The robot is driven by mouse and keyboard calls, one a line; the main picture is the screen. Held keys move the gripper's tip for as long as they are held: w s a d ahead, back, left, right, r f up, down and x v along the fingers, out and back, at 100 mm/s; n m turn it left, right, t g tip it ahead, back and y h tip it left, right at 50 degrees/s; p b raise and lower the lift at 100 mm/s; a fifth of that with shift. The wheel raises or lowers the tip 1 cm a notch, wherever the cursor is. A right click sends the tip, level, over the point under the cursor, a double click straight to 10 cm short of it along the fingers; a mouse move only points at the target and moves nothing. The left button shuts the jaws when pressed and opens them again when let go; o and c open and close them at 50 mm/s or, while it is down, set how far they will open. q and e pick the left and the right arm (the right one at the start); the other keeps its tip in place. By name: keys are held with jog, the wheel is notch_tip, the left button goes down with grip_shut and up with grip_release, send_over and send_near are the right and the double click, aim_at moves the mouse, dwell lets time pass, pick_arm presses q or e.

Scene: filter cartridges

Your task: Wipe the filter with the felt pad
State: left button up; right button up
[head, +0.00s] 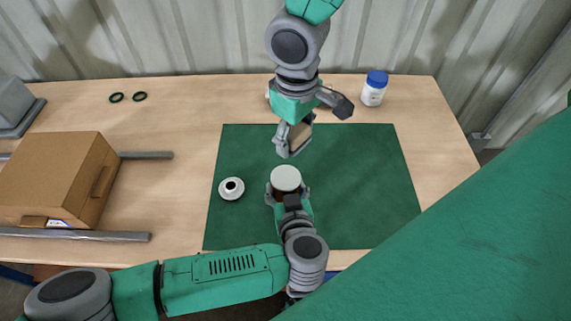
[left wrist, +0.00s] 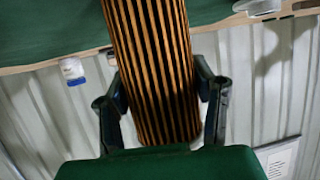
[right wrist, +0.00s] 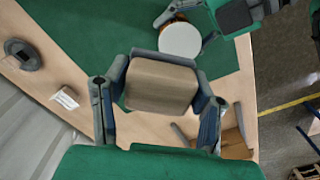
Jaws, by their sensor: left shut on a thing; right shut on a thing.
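The filter is a cylinder with brown-orange pleats (left wrist: 150,70) and a white end cap (head: 286,178). My left gripper (head: 288,192) is shut around it and holds it upright over the green mat (head: 360,215). The felt pad is a tan block (right wrist: 160,85); it also shows in the head view (head: 300,138). My right gripper (head: 310,128) is shut on the pad, just behind the filter. In the right wrist view the filter's white cap (right wrist: 181,40) lies beyond the pad. Contact between pad and filter cannot be made out.
A white ring-shaped cap (head: 231,188) sits on the mat at left. A blue-lidded jar (head: 374,88) stands at the back right. Two black O-rings (head: 128,97) lie at the back left. A cardboard box (head: 50,180) is at the left. The mat's right side is clear.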

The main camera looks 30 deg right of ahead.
pick_arm(q)
jog(key=o, duration=1.3)
jog(key=v, duration=1.2)
jog(key=shift+f, duration=0.1)
